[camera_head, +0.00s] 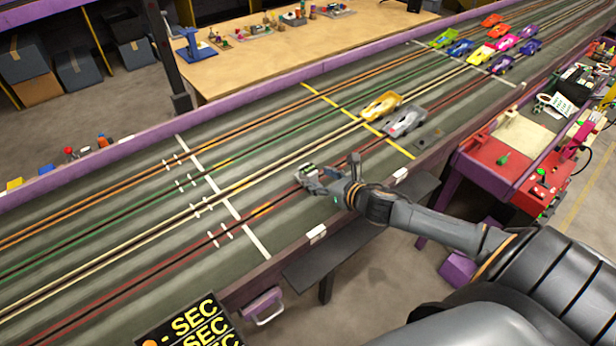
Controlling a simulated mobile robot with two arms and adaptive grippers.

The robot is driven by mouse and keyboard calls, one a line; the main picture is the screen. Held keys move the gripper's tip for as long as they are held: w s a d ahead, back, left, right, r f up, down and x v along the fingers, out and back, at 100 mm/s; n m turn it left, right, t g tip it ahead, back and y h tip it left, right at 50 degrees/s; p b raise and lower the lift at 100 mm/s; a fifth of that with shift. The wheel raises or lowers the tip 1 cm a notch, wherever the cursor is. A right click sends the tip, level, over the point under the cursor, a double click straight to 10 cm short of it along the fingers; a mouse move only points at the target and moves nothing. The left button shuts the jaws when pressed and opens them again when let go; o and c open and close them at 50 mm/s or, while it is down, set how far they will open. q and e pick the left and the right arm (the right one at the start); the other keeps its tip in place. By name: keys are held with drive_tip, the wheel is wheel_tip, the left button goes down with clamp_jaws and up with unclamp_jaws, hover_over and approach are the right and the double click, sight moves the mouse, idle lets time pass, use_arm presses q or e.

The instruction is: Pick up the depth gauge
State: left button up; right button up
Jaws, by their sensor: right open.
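My right gripper (330,174) reaches in from the right, low over the near lanes of the slot track. Its fingers are spread apart. A small whitish and dark item (307,170) with a touch of green shows at the left finger, on or just above the track. It may be the depth gauge, but it is too small to tell, and I cannot tell whether the finger touches it. My left gripper is not in view.
Yellow (381,106) and grey (405,121) slot cars stand beyond the gripper; a flat dark piece (429,137) lies right of them. Several cars are farther up the track (120,215). A red workbench (500,165) stands at right. The track's left part is clear.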

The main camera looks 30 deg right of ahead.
sight(314, 175)
drive_tip(key=shift+p+x, duration=0.3)
drive_tip(key=shift+x, duration=2.5)
drive_tip(key=shift+d, duration=0.15)
drive_tip(key=shift+c, duration=0.5)
clamp_jaws()
